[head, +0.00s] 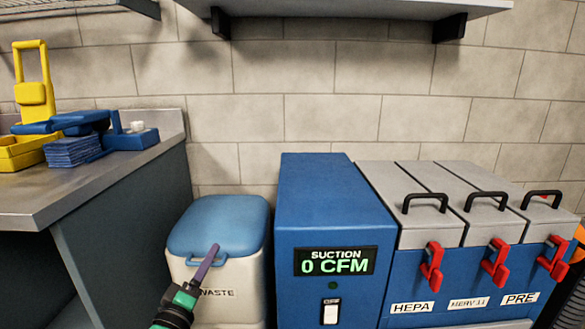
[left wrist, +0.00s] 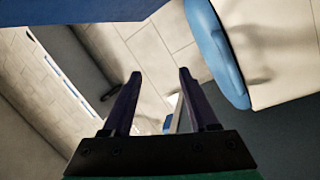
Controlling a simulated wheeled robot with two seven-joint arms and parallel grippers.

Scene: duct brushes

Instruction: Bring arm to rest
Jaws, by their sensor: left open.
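My left gripper (head: 207,264) comes in from the bottom of the head view, in front of the waste bin (head: 218,222). Its dark purple fingers stand apart with nothing between them in the left wrist view (left wrist: 158,85). The bin is white with a blue lid, which is closed. The lid also shows at the upper right of the left wrist view (left wrist: 218,50). My right gripper is in neither view.
A blue suction unit (head: 333,205) reading 0 CFM stands right of the bin. Beside it is a filter box (head: 465,275) with red latches. At left, a grey counter (head: 130,170) holds blue cloths (head: 72,152) and a yellow caddy (head: 20,152). A shelf (head: 350,8) hangs above.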

